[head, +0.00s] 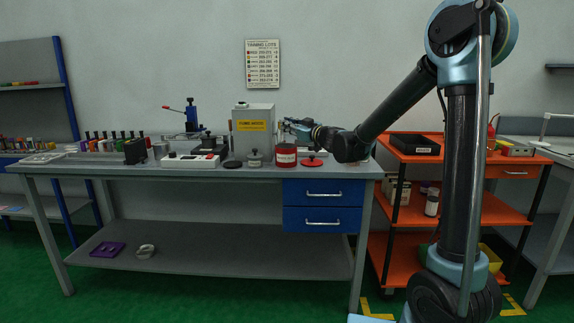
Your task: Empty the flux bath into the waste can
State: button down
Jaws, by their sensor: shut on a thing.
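My gripper (287,125) is above the right part of the grey workbench, in front of the wall and just right of a grey box. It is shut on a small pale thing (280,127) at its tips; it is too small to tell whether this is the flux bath. A red can (286,158) with a white label, which looks like the waste can, stands upright on the bench below the gripper. A red lid (313,161) with a knob lies right of the can. The can's inside cannot be made out.
The grey box (253,129) with a yellow label stands close left of my gripper. An orange cart (403,152) stands to the right.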

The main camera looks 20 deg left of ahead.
jog(key=a+n, duration=0.1)
jog(key=s+a+n+h, duration=0.1)
jog(key=shift+f+n+g, duration=0.1)
jog(key=shift+n+g, duration=0.2)
dwell(0.8)
